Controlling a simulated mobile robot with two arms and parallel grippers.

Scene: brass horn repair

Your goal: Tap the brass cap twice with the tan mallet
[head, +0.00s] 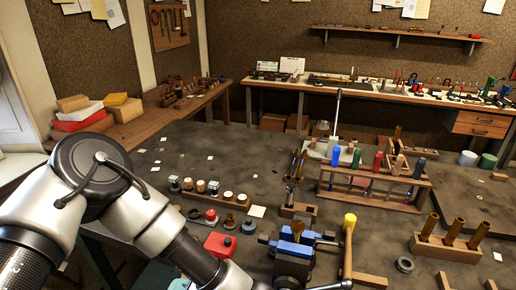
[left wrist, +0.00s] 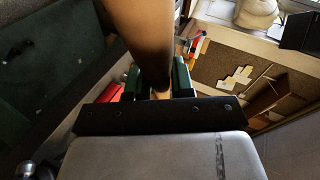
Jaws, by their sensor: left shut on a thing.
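In the left wrist view my left gripper (left wrist: 160,82) is shut on a tan wooden piece (left wrist: 141,35), which looks like part of the tan mallet. It runs up out of the top of that view, so its far end is hidden. In the head view my left arm comes in from the left and runs down past the bottom edge, so the gripper and mallet do not show there. A small brass-coloured piece (head: 298,228), possibly the brass cap, sits at the blue-jawed vise (head: 292,248) at bottom centre. My right gripper is in neither view.
A yellow-tipped wooden tool (head: 349,224) stands just right of the vise. A wooden block with brass tubes (head: 445,249) is farther right. A red box (head: 220,245) lies left of the vise. A rack of coloured-handled tools (head: 373,183) stands behind. The dark bench is mostly clear at back left.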

